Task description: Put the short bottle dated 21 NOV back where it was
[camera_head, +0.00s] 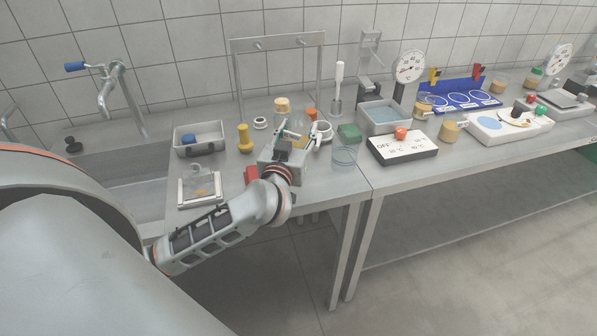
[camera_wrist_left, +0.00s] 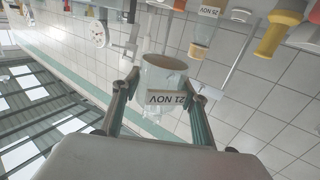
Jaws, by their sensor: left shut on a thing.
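My left gripper (camera_head: 288,132) is over the near table, in front of the frame stand. In the left wrist view its two fingers (camera_wrist_left: 165,84) are shut on a clear short bottle (camera_wrist_left: 166,74) with a white label reading 21 NOV. The label shows upside down in that view, which is itself inverted. In the head view the held bottle is largely hidden by the gripper and cannot be made out clearly. My right gripper is not in view.
A tan-capped bottle (camera_head: 282,104) stands behind the gripper. A yellow piece (camera_head: 244,138) and grey bin (camera_head: 199,138) are at left. A glass beaker (camera_head: 344,157), green block (camera_head: 349,132), water bath (camera_head: 384,118) and control box (camera_head: 402,148) are at right. A metal frame (camera_head: 279,42) rises behind.

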